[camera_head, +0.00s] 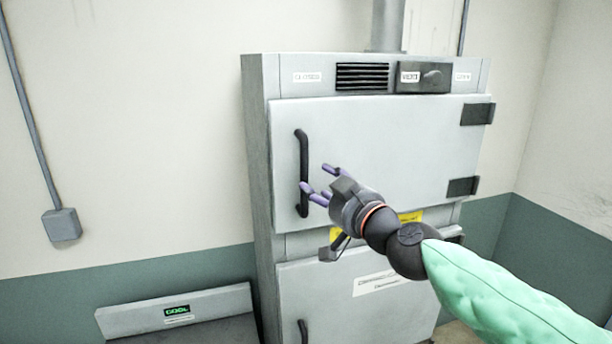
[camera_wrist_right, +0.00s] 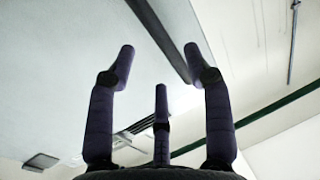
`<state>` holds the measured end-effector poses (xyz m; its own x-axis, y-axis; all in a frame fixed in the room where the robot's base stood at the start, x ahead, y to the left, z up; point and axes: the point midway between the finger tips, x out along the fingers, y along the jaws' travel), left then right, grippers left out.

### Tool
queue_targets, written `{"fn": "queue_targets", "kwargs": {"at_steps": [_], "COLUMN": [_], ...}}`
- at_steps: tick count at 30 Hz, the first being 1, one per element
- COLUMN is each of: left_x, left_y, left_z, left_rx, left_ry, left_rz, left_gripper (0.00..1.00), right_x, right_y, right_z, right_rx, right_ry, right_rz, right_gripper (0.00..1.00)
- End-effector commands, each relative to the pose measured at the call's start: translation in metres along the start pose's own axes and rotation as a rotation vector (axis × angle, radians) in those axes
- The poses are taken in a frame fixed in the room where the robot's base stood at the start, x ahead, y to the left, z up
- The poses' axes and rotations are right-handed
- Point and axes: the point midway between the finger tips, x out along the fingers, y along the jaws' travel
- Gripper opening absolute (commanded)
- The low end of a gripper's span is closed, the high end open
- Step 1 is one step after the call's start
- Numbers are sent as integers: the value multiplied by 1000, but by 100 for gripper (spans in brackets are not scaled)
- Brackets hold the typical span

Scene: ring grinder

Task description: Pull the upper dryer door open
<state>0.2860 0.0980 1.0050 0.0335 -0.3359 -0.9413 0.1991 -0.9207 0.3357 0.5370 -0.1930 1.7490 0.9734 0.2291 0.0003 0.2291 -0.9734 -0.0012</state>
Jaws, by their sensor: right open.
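The upper dryer door (camera_head: 385,150) is a light grey panel that sits shut in the cabinet, with two dark hinges on its right side. Its dark vertical handle (camera_head: 303,172) is on the left side of the door. My right gripper (camera_head: 318,185) is in front of the door, just right of the handle, with its purple fingers pointing toward it. In the right wrist view the fingers (camera_wrist_right: 160,75) are spread with nothing between them, and the dark handle bar (camera_wrist_right: 158,35) passes beyond their tips. Contact with the handle cannot be told. My left gripper is not in view.
A lower door (camera_head: 350,305) with its own dark handle (camera_head: 303,332) is below. A vent (camera_head: 362,76) and a control panel with a knob (camera_head: 430,77) sit above. A low unit with a green display (camera_head: 177,310) stands at the left. The wall at left carries a conduit box (camera_head: 62,225).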

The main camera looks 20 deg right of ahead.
Motion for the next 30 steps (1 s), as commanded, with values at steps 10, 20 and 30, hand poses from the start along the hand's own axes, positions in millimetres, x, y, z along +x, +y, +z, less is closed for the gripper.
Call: {"fn": "queue_targets", "kwargs": {"at_steps": [10, 20, 30], "left_x": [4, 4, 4], "left_y": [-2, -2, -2], "left_z": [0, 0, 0], "left_rx": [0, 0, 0], "left_ry": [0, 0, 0], "left_rz": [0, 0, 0], "left_gripper": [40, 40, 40], "right_x": [55, 67, 67], "right_y": [0, 0, 0], "right_z": [0, 0, 0], "right_rx": [0, 0, 0], "right_ry": [-1, 0, 0], "right_rz": [0, 0, 0], "right_gripper": [51, 51, 0]}}
